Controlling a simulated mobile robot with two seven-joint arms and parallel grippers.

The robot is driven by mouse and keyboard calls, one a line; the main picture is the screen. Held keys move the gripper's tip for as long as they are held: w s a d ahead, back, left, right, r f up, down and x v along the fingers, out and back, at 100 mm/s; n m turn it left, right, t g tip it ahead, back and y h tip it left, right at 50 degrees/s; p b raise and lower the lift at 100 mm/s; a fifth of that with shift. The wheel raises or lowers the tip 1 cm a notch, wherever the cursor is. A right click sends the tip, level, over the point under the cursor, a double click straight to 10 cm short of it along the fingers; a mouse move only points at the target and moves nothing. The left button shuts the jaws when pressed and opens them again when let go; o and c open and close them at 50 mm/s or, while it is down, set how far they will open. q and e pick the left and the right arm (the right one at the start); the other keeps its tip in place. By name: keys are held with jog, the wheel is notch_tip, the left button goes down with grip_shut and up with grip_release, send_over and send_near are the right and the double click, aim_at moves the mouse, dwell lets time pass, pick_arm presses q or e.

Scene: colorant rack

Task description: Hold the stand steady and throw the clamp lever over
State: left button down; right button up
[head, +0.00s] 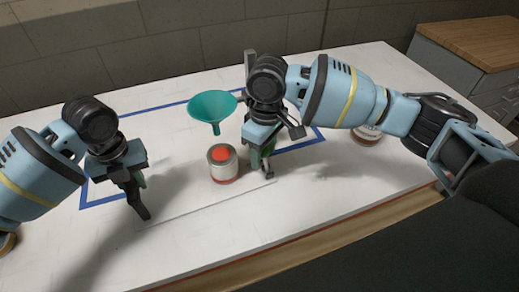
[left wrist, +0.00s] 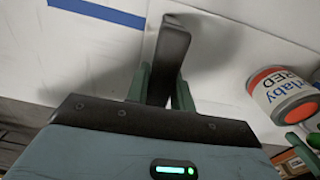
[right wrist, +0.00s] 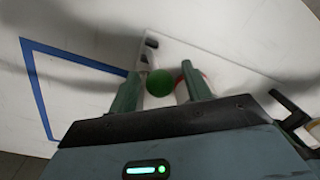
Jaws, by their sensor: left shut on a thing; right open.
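My left gripper (head: 136,190) is shut on a dark upright bar (head: 138,208), which seems to rise from the left end of the stand's pale base plate (head: 190,212). The bar also shows between the fingers in the left wrist view (left wrist: 168,60). My right gripper (head: 264,160) is open, low beside the can. In the right wrist view a green ball knob (right wrist: 159,83), apparently the clamp lever's end, lies between its fingers, with gaps showing. The lever's shaft and the clamp are mostly hidden. A teal funnel (head: 212,104) is above the red-and-white can (head: 222,165).
Blue tape (head: 98,200) outlines an area on the white table (head: 350,200). A brown-and-white container (head: 366,136) stands behind my right arm. A wood-topped cabinet (head: 475,42) is at the back right. The table's front right is clear.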

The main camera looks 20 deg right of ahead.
grip_shut()
jog(key=shift+d+y, duration=0.15)
jog(key=shift+y, duration=0.15)
jog(key=d+y, duration=0.3)
jog(key=y, duration=0.1)
jog(key=shift+w+f, duration=0.1)
pick_arm(q)
jog(key=shift+a, duration=0.1)
pick_arm(e)
jog(key=shift+w+d+f+g+y, duration=0.15)
jog(key=shift+d+f+y, duration=0.15)
jog(key=shift+d+y, duration=0.6)
jog(key=shift+s+d+f+g+y, duration=0.15)
jog(key=shift+d+f+y, duration=0.15)
jog(key=shift+d+y, duration=0.55)
jog(key=shift+w+a+y, duration=0.1)
jog(key=shift+a+y, duration=0.1)
jog(key=shift+y, duration=0.15)
grip_release()
jog(key=shift+a, duration=0.1)
